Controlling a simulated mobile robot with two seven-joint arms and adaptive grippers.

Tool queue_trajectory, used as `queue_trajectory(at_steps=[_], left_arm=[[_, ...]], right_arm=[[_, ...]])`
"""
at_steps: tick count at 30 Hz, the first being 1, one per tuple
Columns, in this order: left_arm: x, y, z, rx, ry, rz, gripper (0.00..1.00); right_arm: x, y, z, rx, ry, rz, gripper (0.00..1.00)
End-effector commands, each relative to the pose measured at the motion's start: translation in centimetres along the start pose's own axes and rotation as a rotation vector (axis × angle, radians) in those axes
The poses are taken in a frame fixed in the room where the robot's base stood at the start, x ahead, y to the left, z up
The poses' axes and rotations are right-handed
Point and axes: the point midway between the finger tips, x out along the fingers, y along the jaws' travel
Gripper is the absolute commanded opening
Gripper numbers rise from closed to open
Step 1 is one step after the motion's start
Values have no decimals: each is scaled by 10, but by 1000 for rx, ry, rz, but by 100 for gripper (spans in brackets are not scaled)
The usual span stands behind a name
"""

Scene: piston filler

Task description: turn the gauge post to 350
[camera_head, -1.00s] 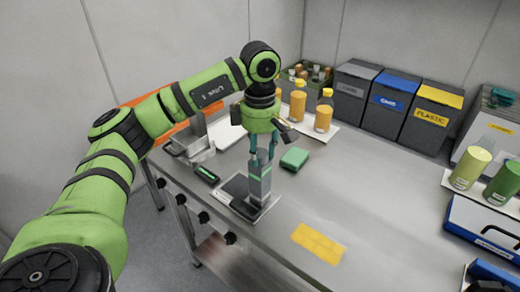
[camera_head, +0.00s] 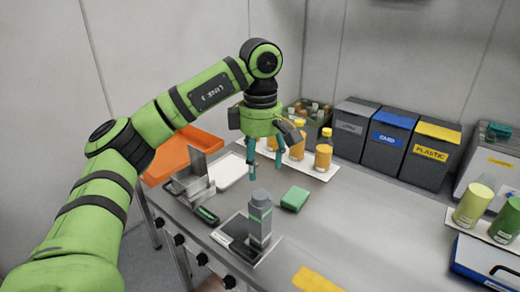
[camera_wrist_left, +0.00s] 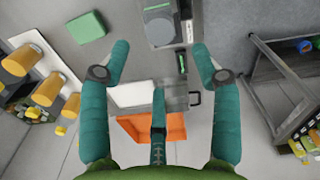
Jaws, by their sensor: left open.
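Any number on the post is too small to read. My right gripper is not in view.
A green block (camera_head: 295,198) lies right of the post. A metal holder (camera_head: 192,176), a white tray (camera_head: 234,171) and an orange tray (camera_head: 182,155) are to the left. Orange bottles (camera_head: 323,150) stand behind, beside labelled bins (camera_head: 387,131). The table's right middle is clear.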

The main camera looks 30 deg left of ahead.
Motion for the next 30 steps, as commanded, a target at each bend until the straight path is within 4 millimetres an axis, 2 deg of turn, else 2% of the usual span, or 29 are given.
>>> queue_trajectory(at_steps=[3, 9, 30], left_arm=[[-15, 0, 0, 0, 1, 2, 63], [-28, 0, 0, -1, 1, 0, 63], [-30, 0, 0, -1, 1, -1, 63]], right_arm=[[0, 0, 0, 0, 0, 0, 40], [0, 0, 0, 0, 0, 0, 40], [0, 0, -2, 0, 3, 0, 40]])
